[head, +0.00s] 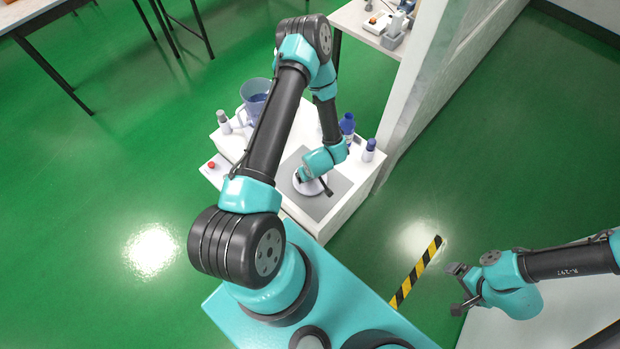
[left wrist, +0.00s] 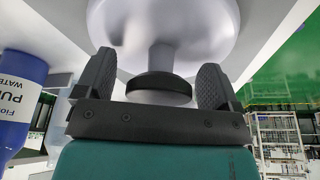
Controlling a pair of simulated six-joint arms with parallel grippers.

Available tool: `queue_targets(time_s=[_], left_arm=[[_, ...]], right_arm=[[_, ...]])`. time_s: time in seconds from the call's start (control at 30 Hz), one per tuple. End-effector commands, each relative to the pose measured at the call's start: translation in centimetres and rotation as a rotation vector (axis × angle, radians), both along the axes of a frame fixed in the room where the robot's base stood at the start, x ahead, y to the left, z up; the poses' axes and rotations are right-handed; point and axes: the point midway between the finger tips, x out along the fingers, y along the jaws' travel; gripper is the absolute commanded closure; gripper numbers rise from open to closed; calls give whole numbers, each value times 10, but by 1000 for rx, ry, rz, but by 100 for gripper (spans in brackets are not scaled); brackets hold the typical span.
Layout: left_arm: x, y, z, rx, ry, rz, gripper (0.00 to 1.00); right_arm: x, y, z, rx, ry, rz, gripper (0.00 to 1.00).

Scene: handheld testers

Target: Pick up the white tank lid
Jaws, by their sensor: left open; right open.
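The white tank lid (head: 311,189) is a round disc over a grey mat (head: 341,185) on the white bench in the head view, partly hidden by my left gripper (head: 314,183). In the left wrist view the lid (left wrist: 110,28) shows a white stem ending in a black knob (left wrist: 160,88). My left gripper (left wrist: 156,84) is open, with one finger on each side of the knob and gaps visible on both sides. My right gripper (head: 460,290) is open and empty at the lower right, far from the lid.
On the bench, a blue-capped bottle (head: 347,125) and a smaller one (head: 369,150) stand behind and right of the lid. A clear jug (head: 255,95) and a grey-capped bottle (head: 223,121) stand at the back left. A pale partition (head: 408,92) rises at the bench's right.

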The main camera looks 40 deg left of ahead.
Motion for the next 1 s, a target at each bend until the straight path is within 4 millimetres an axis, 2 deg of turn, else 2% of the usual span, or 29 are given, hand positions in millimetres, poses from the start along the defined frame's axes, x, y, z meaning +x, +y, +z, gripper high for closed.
queue_targets(time_s=[0.43,1.0], left_arm=[[0,0,0,0,0,0,12],[0,0,0,0,0,0,67]], right_arm=[[0,0,0,0,0,0,7],[0,0,0,0,0,0,7]])
